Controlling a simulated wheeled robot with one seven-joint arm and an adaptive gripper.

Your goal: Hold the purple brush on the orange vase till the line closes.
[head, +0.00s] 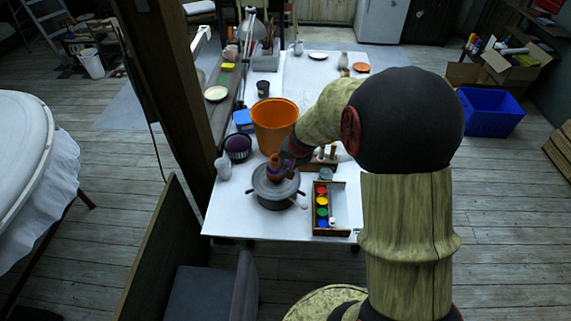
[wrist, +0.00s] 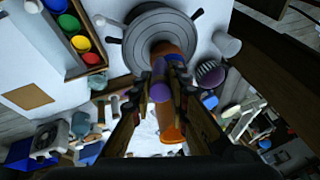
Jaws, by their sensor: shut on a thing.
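The orange vase (head: 275,173) stands upright on the grey turntable (head: 266,190) near the table's front. My gripper (head: 292,156) reaches in from the right at the vase's upper part. In the wrist view my gripper (wrist: 165,72) is shut on the purple brush (wrist: 160,82), which lies between the two fingers. The brush's far end is against or very near the vase (wrist: 174,49); contact cannot be made out. The fingers and brush hide much of the vase. Some purple shows by its upper part in the head view, but I cannot tell whether a painted line is closed.
An orange bucket (head: 273,122) stands just behind the turntable. A paint box (head: 329,209) with several colour pots is to the right. A purple-and-dark pot (head: 237,148) and a pale bottle (head: 223,169) stand to the left. A wooden post (head: 174,80) rises beside the table.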

